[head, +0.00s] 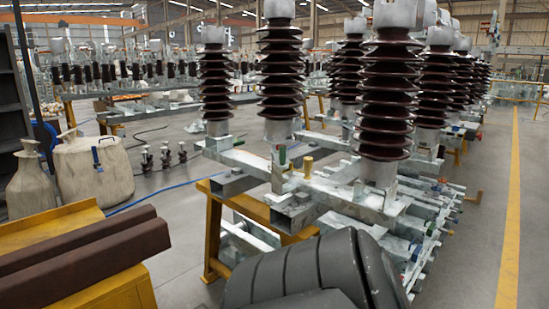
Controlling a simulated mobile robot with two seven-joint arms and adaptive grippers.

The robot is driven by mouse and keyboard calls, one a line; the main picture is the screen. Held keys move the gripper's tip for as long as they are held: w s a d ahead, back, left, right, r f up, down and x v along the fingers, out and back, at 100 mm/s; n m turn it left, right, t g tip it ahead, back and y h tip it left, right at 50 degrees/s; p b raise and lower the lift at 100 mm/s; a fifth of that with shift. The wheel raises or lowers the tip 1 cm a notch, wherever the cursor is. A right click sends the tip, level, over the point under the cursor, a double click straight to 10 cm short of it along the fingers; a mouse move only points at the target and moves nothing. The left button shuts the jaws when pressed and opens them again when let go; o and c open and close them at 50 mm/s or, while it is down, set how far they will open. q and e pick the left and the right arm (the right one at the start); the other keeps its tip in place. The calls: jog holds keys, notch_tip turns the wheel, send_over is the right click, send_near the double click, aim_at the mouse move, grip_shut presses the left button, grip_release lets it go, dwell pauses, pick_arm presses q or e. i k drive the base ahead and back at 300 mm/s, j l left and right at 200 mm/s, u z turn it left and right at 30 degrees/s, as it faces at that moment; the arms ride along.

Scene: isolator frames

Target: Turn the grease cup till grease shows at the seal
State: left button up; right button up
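A small brass-yellow cylinder (308,168), which looks like the grease cup, stands upright on the near steel isolator frame (325,190). It is between the tall brown ribbed insulators. A green-topped part (282,156) stands just left of it. The seal cannot be made out at this size, and I cannot tell whether any grease shows. Neither of my grippers is in view.
Brown insulators (386,110) rise from the frame, which rests on yellow trestles (213,240). A large dark grey segmented shape (310,272) fills the bottom middle. Dark red beams (85,250) lie at lower left. Open floor (460,270) lies right.

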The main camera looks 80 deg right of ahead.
aim_at(308, 161)
jog(key=z, duration=1.85)
